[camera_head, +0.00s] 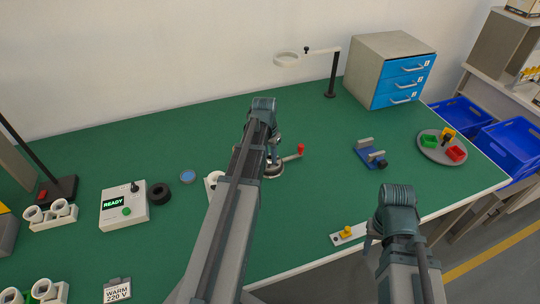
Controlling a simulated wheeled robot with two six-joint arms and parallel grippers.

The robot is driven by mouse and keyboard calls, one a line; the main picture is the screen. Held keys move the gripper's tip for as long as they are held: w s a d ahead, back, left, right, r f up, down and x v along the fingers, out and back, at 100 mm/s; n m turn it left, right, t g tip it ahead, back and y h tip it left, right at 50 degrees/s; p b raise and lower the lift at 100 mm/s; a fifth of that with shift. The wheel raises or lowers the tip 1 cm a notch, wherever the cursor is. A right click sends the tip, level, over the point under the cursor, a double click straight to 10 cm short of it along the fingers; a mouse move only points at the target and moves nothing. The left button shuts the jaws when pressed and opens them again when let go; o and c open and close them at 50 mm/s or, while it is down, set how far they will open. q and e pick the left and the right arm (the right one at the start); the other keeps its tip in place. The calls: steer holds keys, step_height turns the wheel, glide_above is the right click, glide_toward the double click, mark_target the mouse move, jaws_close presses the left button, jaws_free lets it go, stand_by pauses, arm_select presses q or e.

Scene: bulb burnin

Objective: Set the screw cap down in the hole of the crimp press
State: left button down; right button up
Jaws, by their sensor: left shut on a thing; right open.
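The crimp press (274,172) is a grey round-based device with a lever ending in a red knob (300,148), standing mid-table. My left gripper (269,152) is right at the press, seen from above and behind. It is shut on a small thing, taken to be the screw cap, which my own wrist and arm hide. The hole of the press is hidden too, so I cannot tell whether the cap touches it. My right gripper (372,238) is open by the table's front edge, apart from the press.
A white part (212,182) stands partly behind my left arm, near a blue round dish (187,176) and a black ring (160,193). A READY box (124,208) is at left. A blue fixture (370,154) and round tray (443,147) stand right. The table behind the press is clear.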

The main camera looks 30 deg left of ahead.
arm_select(q)
steer(key=shift+r, duration=0.2)
stand_by(0.3)
steer(key=c, duration=0.6)
jaws_free()
steer(key=shift+o, duration=0.2)
steer(key=shift+r, duration=0.1)
step_height(320, 180, up, 14)
steer(key=s+p, duration=0.1)
steer(key=p, duration=1.3)
steer(key=shift+s+f, duration=0.25)
steer(key=shift+s, duration=0.05)
steer(key=shift+a, duration=0.1)
